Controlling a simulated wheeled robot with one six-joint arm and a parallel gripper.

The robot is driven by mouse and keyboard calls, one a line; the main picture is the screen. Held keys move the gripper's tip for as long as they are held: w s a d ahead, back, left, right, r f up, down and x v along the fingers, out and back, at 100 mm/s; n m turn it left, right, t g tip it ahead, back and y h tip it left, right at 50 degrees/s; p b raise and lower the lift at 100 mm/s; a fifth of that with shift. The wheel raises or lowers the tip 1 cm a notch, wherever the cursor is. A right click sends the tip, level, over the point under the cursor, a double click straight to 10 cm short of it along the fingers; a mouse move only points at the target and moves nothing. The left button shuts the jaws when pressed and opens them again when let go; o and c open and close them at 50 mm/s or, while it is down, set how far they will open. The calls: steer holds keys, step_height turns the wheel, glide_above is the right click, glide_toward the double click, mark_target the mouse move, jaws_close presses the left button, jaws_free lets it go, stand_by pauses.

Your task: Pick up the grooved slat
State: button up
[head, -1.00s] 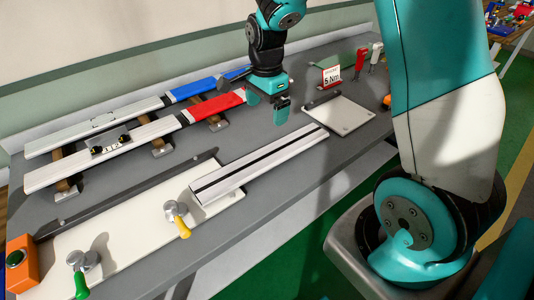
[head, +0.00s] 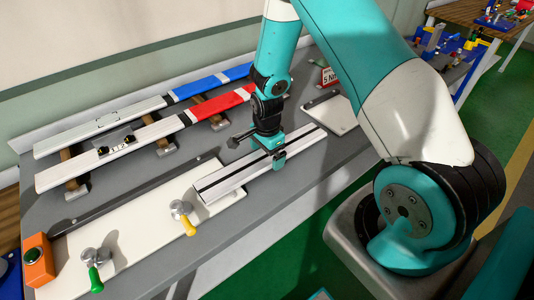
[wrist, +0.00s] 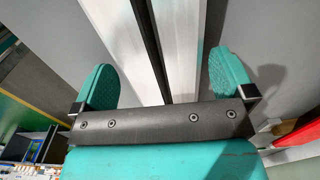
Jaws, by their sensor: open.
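The grooved slat (head: 225,183) is a long pale bar with a dark groove along its length. It lies on the grey bench, its near end by the white plate. My gripper (head: 279,160) is over its right part, pointing down. In the wrist view the slat (wrist: 180,45) runs lengthwise between the two teal fingers of my gripper (wrist: 165,80). The fingers are apart, one on each side of the slat, with a gap to it on both sides. The part of the slat under the gripper body is hidden.
Two rails with red (head: 220,105) and blue (head: 225,77) sections lie on supports behind. A white plate (head: 135,232) with a yellow-handled clamp (head: 184,215) and a green-handled clamp (head: 95,268) is at left. A smaller white plate (head: 338,115) lies right of the slat.

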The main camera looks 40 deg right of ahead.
steer(key=shift+f, duration=0.65)
steer(key=c, duration=1)
steer(key=shift+o, duration=0.2)
steer(key=shift+r, duration=0.2)
